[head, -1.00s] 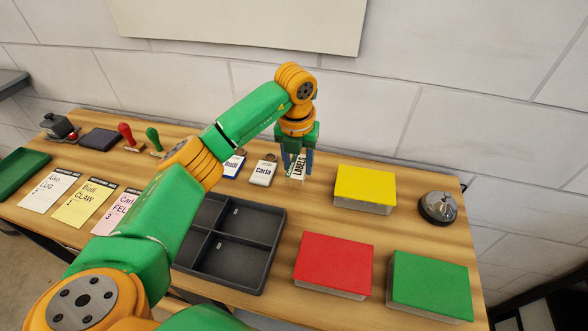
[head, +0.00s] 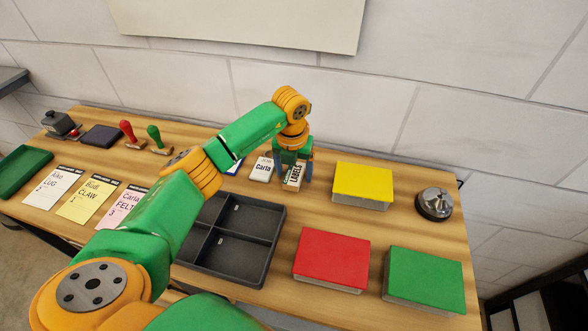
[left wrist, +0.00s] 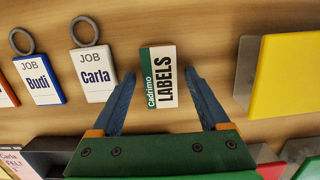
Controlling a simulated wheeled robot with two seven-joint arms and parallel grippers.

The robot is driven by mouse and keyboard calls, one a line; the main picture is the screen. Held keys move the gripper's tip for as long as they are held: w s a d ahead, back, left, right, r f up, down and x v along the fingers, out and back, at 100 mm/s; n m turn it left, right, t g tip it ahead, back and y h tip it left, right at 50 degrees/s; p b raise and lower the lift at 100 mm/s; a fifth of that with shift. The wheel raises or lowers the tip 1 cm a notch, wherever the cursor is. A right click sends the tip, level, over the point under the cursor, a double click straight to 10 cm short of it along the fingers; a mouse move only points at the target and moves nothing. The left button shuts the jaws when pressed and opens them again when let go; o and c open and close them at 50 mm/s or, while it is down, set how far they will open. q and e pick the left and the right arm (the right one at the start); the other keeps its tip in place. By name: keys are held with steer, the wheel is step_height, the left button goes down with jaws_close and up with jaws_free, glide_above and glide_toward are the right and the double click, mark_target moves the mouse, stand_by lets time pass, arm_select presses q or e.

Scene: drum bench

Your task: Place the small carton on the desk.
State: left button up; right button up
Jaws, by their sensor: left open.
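The small carton (head: 293,178), white with a dark green band and the word LABELS, rests on the wooden desk (head: 325,214). In the left wrist view the carton (left wrist: 158,77) lies between the two blue fingers, with a gap on each side. My left gripper (head: 293,178) is open around it, close above the desk; its fingers also show in the left wrist view (left wrist: 158,98). My right gripper is not in view.
Job tags for Carla (head: 261,169) and Budi (left wrist: 39,79) lie left of the carton. A yellow block (head: 362,182) is to the right, with red (head: 331,257) and green (head: 425,277) blocks nearer. A dark divided tray (head: 247,270) is in front. A bell (head: 434,204) stands far right.

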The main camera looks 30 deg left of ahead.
mark_target(292, 178)
arm_select(q)
steer(key=shift+r, duration=0.6)
step_height(292, 178, up, 11)
steer(key=s+b, duration=0.1)
steer(key=shift+s+d+b, duration=0.2)
steer(key=shift+s+b, duration=0.05)
steer(key=shift+b, duration=0.1)
